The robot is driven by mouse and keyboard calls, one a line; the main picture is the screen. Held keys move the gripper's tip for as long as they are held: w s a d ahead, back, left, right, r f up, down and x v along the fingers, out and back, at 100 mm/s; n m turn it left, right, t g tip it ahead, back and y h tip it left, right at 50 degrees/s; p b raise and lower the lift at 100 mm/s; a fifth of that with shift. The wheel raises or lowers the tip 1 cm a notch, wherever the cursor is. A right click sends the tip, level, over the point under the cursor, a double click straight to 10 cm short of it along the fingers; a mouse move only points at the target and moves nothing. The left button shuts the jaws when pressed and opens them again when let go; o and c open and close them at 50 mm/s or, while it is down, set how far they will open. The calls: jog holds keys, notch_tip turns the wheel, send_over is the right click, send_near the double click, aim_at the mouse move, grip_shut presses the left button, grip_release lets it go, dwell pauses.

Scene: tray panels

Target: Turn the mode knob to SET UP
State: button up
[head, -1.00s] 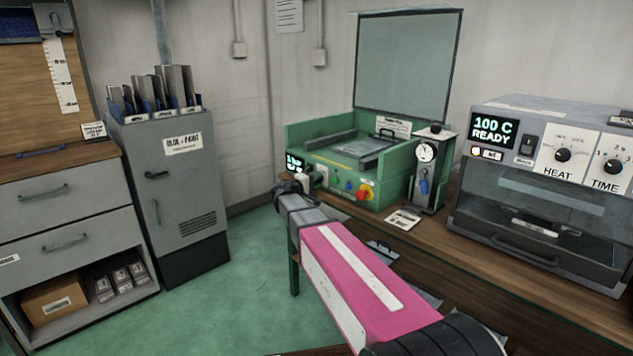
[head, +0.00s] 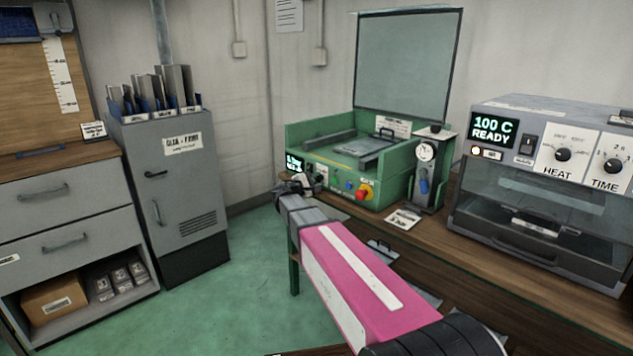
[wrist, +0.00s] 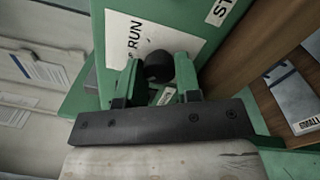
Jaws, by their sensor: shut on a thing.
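The mode knob (wrist: 158,67) is a round black knob on the front of the green machine (head: 340,180). In the wrist view it sits between the two green fingers of my gripper (wrist: 155,80), which are shut on it. A white plate lettered RUN (wrist: 133,38) is behind and beside the knob. I see no SET UP lettering, and I cannot tell where the knob points. In the head view my gripper (head: 306,184) is at the machine's left front and hides the knob.
The machine's front also has a red knob on yellow (head: 364,193) and a small lit display (head: 294,162). A gauge stand (head: 425,170) and a grey oven (head: 545,190) are to the right on the wooden bench. A grey cabinet (head: 170,200) stands left, with clear green floor between.

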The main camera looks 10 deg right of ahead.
dwell(0.3)
jog(key=o, duration=0.9)
jog(key=v, duration=1.1)
jog(key=s+d+f+m+g+y, duration=0.35)
jog(key=s+d+f, duration=0.2)
jog(key=f, duration=0.25)
jog(key=s+d+f+m+g+y, duration=0.25)
jog(key=s+d+f+g, duration=0.2)
jog(key=s+f, duration=0.3)
jog(key=s+f+m+y, duration=0.2)
jog(key=s+y, duration=0.1)
jog(key=s, duration=0.1)
jog(key=s+f+m+g+y, duration=0.1)
jog(key=s+f+m+y, duration=0.1)
jog(key=s+f+y, duration=0.1)
jog(key=s+a+f+m+g+y, duration=0.1)
jog(key=s+f+m+y, duration=0.1)
jog(key=s, duration=0.3)
jog(key=shift+s+a+f+y, duration=0.1)
jog(key=shift+s+f+y, duration=0.2)
jog(key=shift+y, duration=0.4)
